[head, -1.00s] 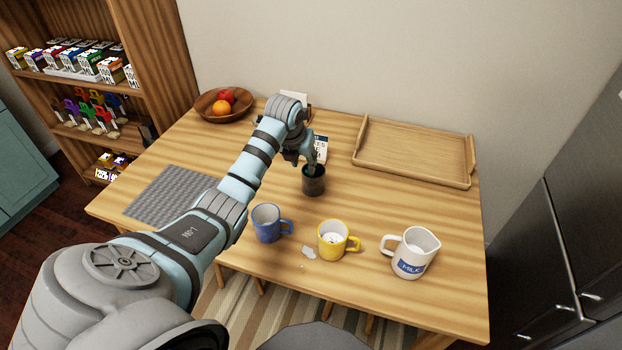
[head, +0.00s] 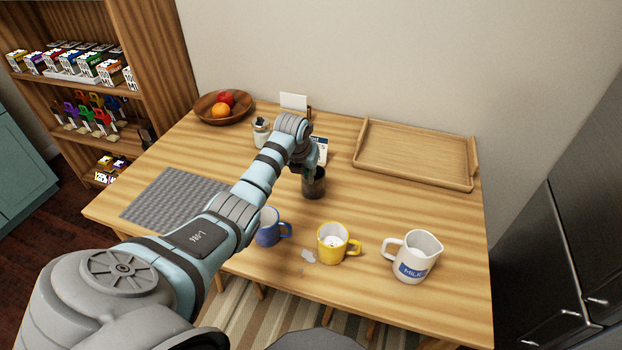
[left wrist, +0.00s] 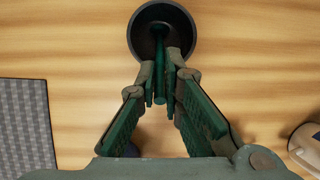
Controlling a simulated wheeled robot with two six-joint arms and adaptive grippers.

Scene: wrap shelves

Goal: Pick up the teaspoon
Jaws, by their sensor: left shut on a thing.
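A dark round cup (head: 314,187) stands on the wooden table, and its open top shows in the left wrist view (left wrist: 188,22). A thin dark stem, apparently the teaspoon (left wrist: 160,80), reaches from inside the cup to between my fingers. My left gripper (head: 309,171) is right above the cup's rim. In the left wrist view its fingers (left wrist: 166,84) are closed together on the stem. My right gripper is not in view.
A blue mug (head: 268,230), a yellow mug (head: 331,247) and a white milk jug (head: 416,258) stand nearer the front edge. A wooden tray (head: 412,154), fruit bowl (head: 208,108) and white jar (head: 262,132) are farther back. A grey mat (head: 172,197) lies left.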

